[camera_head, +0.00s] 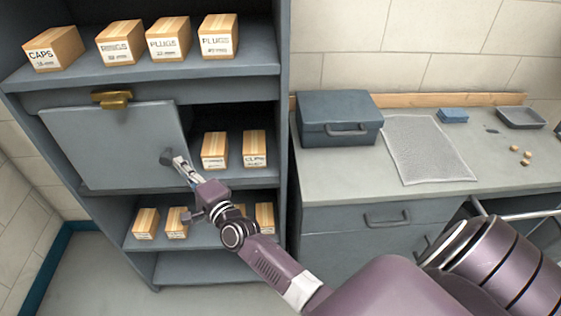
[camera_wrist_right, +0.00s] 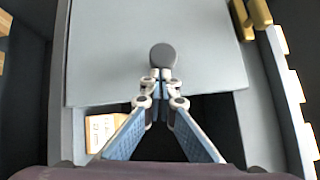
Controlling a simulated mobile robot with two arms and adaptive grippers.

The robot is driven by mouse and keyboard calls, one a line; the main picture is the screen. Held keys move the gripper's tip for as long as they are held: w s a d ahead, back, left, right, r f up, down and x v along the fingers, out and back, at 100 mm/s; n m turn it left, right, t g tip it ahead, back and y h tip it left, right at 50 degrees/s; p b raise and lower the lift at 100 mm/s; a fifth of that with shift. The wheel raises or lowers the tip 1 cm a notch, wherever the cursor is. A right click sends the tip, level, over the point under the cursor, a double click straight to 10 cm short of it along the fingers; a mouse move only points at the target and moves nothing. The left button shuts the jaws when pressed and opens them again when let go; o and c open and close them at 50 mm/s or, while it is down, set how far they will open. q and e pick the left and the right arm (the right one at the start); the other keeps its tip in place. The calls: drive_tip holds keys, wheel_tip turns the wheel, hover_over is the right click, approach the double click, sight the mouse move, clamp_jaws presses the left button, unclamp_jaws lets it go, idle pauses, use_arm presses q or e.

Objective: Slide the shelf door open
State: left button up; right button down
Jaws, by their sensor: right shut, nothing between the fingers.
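The shelf door (camera_head: 110,140) is a flat grey panel over the left part of the middle shelf bay. The right part of that bay is uncovered. A dark round knob (camera_head: 166,158) sits near the door's right edge; the knob also shows in the right wrist view (camera_wrist_right: 163,57). My right gripper (camera_head: 178,161) is shut and empty, with its fingertips right at the knob. In the right wrist view the fingertips (camera_wrist_right: 161,76) meet just beside the knob; I cannot tell whether they touch it. My left gripper is not in view.
A brass piece (camera_head: 112,98) sits at the door's top edge. Cardboard boxes (camera_head: 214,150) stand in the uncovered bay, with more above and below. The counter at right holds a grey toolbox (camera_head: 338,122), a mat (camera_head: 425,150) and a tray (camera_head: 521,118).

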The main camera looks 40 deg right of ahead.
drive_tip(key=shift+w+a, duration=0.55)
drive_tip(key=shift+a, duration=0.35)
drive_tip(key=shift+f, duration=0.1)
